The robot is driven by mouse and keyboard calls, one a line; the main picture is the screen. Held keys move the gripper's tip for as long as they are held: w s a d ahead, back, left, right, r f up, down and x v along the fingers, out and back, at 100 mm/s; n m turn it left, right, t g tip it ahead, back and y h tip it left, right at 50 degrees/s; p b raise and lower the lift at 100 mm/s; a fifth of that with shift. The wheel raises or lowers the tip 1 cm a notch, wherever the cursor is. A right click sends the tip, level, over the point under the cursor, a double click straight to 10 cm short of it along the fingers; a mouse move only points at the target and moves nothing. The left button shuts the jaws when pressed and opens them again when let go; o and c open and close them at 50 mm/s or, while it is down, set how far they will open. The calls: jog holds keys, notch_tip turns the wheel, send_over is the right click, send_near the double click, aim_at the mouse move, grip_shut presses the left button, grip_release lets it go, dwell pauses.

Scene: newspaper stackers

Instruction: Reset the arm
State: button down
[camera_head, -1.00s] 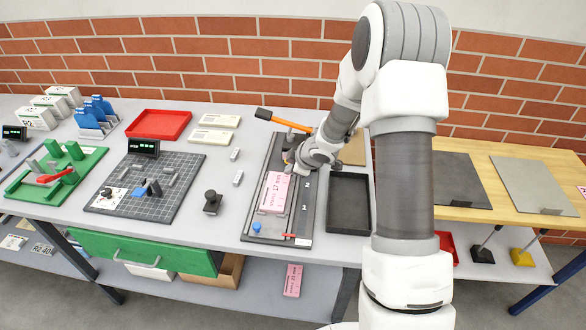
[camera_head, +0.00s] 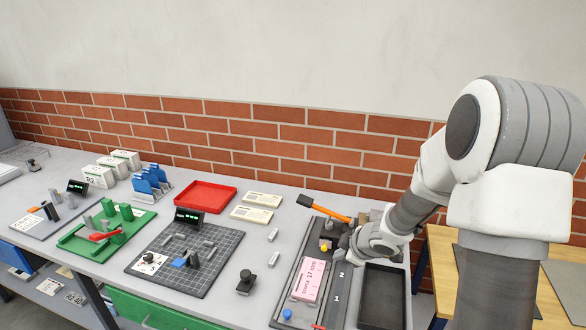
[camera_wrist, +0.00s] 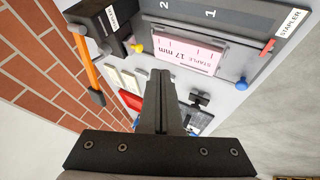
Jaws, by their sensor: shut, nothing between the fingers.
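The pink card (camera_wrist: 180,52) lies on the board past the fingertips there. Whether the fingers touch anything is unclear.
A gridded mat (camera_head: 180,262), a red tray (camera_head: 206,196) and a black knob (camera_head: 246,282) stand to the left. A brick wall (camera_head: 230,131) is behind.

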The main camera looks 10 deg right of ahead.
jog(key=s+d+r+m+h, duration=0.2)
jog(key=s+r+m+h, duration=0.15)
jog(key=r, duration=0.55)
jog(key=s+d+r+m+h, duration=0.2)
jog(key=s+r+m, duration=0.25)
jog(key=r, duration=0.35)
jog(key=s+a+r+m+y, duration=0.1)
jog(key=s+a, duration=0.3)
jog(key=s, duration=0.6)
jog(key=s+a+r+m+g+y, duration=0.1)
jog(key=s+a+r+m+y, duration=0.1)
jog(key=s, duration=0.8)
jog(key=shift+a+r+m+g, duration=0.3)
jog(key=shift+a+r+m, duration=0.6)
jog(key=shift+a, duration=0.2)
